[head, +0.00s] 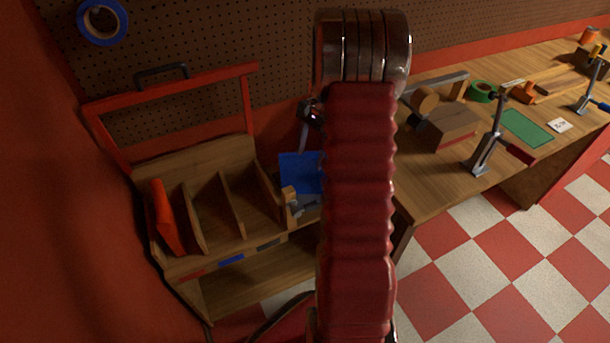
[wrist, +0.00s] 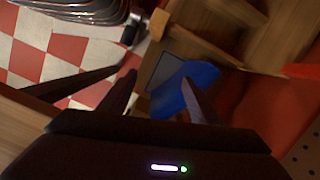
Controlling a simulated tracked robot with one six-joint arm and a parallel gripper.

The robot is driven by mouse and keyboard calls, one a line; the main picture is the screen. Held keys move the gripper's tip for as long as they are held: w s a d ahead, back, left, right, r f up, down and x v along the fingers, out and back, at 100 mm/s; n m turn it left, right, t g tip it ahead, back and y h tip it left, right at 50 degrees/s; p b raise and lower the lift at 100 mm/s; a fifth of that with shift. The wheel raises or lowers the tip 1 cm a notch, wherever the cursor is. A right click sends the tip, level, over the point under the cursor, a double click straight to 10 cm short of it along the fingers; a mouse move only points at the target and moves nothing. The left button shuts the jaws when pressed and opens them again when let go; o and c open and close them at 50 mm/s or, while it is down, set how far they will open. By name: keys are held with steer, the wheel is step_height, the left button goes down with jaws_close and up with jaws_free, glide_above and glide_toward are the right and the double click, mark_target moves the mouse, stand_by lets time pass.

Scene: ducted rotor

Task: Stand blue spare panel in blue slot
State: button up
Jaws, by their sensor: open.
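The blue spare panel (head: 299,172) stands just right of the wooden rack, partly hidden behind my arm in the head view. In the wrist view the blue panel (wrist: 168,98) lies beyond and between the fingers, its right part crossed by the right finger. My gripper (wrist: 159,78) is open, with nothing visibly held; whether a finger touches the panel I cannot tell. The gripper is hidden in the head view. The rack (head: 154,235) has upright dividers. The blue slot's label (head: 231,259) is on its front edge, and the compartment behind it looks empty.
A red-orange panel (head: 165,217) leans in the rack's left slot. A red frame with a dark handle (head: 162,72) rises behind the rack. The workbench (head: 433,190) at right carries clamps, blocks and a green mat (head: 527,128).

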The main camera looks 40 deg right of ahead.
mark_target(302, 167)
steer(key=w+d+m, duration=0.1)
steer(key=d+m, duration=0.1)
steer(key=w+d+m, duration=0.2)
steer(key=m, duration=0.1)
steer(key=w+d+m+t, duration=0.1)
steer(key=w+d+m, duration=0.1)
steer(key=shift+w+d+f+m, duration=0.15)
steer(key=shift+d+f+m, duration=0.15)
steer(key=shift+f, duration=0.1)
steer(key=shift+a+r+m+y, duration=0.1)
steer(key=shift+a+m+y, duration=0.2)
steer(key=shift+m, duration=0.8)
steer(key=shift+x, duration=4.3)
steer(key=shift+x, duration=2.6)
steer(key=shift+w, duration=0.15)
